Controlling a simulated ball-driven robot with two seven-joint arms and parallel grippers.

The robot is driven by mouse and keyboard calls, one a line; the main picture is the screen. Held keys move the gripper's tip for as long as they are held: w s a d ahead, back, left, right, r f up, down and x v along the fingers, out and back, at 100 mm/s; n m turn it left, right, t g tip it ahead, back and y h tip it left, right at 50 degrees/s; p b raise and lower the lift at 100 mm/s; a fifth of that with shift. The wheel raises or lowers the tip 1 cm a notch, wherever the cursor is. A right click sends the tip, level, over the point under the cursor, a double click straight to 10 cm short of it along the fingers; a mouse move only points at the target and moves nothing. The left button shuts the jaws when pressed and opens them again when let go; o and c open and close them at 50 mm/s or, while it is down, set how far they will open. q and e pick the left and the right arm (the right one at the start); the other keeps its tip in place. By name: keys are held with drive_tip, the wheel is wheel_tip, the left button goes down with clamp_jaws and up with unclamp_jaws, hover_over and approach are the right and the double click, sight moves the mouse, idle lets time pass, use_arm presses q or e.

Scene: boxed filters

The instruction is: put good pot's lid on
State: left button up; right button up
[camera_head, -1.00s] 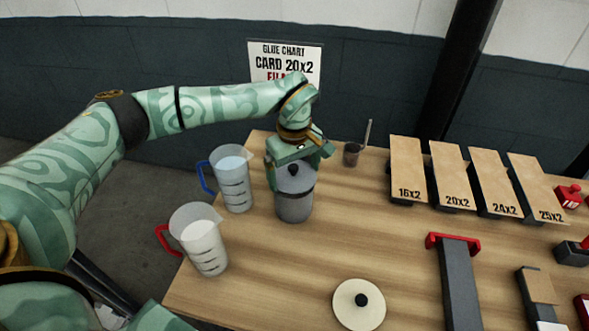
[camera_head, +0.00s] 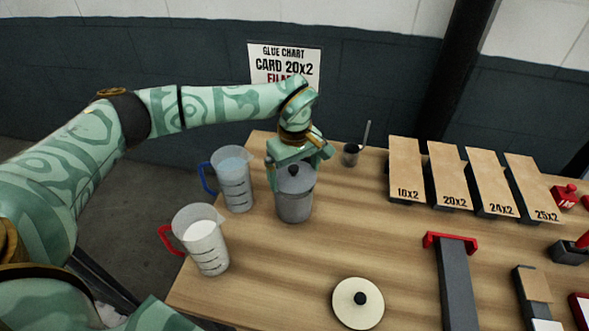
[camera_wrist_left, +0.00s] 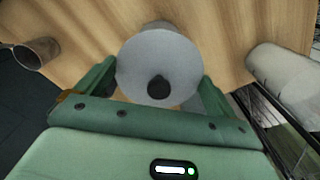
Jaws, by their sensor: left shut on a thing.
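A grey pot (camera_head: 294,207) stands on the table in the head view, with a grey lid (camera_head: 294,180) with a black knob at its mouth. I cannot tell whether the lid is fully seated. My left gripper (camera_head: 294,164) is over the pot from behind, shut on the grey lid. In the left wrist view the lid (camera_wrist_left: 160,58) lies between the two fingers, one at each side of its rim. A cream lid (camera_head: 345,308) with a black knob lies flat at the table's front. My right gripper is out of view.
A blue-handled jug (camera_head: 233,182) and a red-handled jug (camera_head: 208,248) stand left of the pot. A dark cup with a stick (camera_head: 351,156) is behind right. Labelled boards (camera_head: 449,180) and a red-topped grey tool (camera_head: 457,285) are at right.

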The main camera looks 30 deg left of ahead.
use_arm(q)
drive_tip(key=shift+f, duration=0.2)
idle(0.3)
drive_tip(key=shift+f, duration=0.6)
idle(0.4)
drive_tip(key=o, duration=0.6)
drive_tip(key=shift+r, duration=0.1)
drive_tip(key=shift+r+p, duration=3.4)
drive_tip(key=shift+r, duration=0.55)
